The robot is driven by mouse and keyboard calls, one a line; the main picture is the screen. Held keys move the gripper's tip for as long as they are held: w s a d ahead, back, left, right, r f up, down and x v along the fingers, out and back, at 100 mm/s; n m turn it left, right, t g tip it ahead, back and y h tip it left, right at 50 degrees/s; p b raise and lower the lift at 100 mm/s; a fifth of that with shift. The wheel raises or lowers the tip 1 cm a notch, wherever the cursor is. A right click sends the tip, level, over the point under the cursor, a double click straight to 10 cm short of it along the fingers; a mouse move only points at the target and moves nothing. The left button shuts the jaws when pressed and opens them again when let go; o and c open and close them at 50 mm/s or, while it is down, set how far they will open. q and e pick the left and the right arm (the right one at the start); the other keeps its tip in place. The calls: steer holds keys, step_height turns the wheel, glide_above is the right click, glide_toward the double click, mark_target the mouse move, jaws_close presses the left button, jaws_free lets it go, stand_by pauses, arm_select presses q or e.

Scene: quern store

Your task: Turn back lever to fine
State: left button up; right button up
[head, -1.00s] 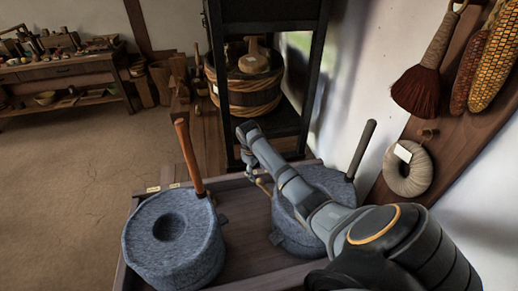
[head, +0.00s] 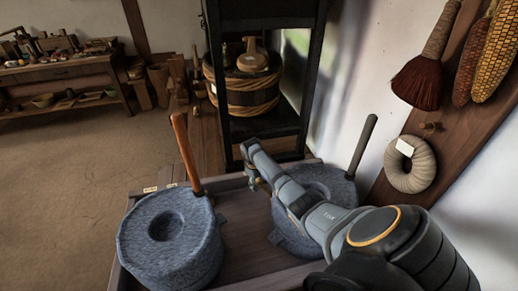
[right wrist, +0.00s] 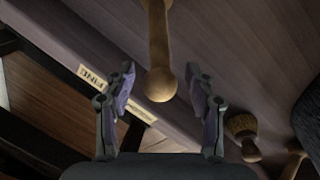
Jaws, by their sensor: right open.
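In the right wrist view a pale wooden lever (right wrist: 158,48) with a rounded end reaches down from the top edge. My right gripper (right wrist: 162,76) is open, with one finger on each side of the lever's end and a visible gap to both. A small label reading FINE (right wrist: 92,76) is on the wooden edge left of the lever; a second label (right wrist: 141,112) sits beside it, too slanted to read. In the head view my right gripper (head: 256,178) points down at the bench's back edge, between two stone querns, and the lever is mostly hidden there. My left gripper is out of view.
The left quern (head: 170,245) has an upright brown handle (head: 187,152). The right quern (head: 325,185), partly behind my arm, has a dark handle (head: 362,147). A black frame (head: 215,90) with a rope-bound tub (head: 243,92) stands behind. A small brush (right wrist: 243,132) lies near the gripper.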

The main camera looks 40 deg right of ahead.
steer(key=shift+c, duration=0.2)
jaws_close()
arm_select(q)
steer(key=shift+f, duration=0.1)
arm_select(e)
steer(key=shift+w, duration=0.1)
